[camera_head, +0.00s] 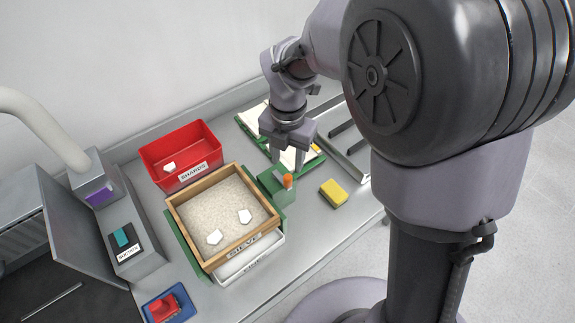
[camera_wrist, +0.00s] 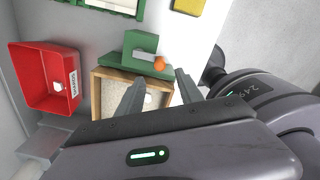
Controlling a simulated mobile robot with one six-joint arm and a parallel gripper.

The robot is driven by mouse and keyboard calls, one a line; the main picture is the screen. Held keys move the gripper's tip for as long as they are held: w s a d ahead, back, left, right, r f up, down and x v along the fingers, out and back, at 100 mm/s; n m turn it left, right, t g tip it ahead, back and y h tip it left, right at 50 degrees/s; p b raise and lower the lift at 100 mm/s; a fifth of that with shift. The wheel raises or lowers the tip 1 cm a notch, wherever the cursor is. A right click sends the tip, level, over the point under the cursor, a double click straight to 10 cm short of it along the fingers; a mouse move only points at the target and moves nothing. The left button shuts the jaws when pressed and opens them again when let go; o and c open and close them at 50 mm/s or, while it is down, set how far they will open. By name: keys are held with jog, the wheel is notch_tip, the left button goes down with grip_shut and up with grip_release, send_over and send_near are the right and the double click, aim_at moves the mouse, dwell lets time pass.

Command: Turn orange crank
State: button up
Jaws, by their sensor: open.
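The orange crank (camera_head: 288,181) is a small orange knob on the green housing (camera_head: 272,184) at the right side of the sieve. It also shows in the wrist view (camera_wrist: 159,64), beyond my fingertips and between them. My gripper (camera_head: 287,166) is open and empty, pointing down above and just behind the green housing in the head view. In the wrist view its two fingers (camera_wrist: 158,80) stand apart. I cannot tell whether a finger touches the housing.
A red SHARDS bin (camera_head: 150,160) with a white piece stands at the back left. A yellow sponge (camera_head: 333,193) lies right of the crank. A green-framed board (camera_head: 253,125) lies behind my gripper. A teal switch box (camera_head: 134,250) and blue-red item (camera_head: 170,305) are at front left.

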aim_at(288, 177)
notch_tip(288, 177, down, 9)
jog(key=shift+w+f+b, duration=0.1)
jog(key=shift+b, duration=1.05)
grip_shut()
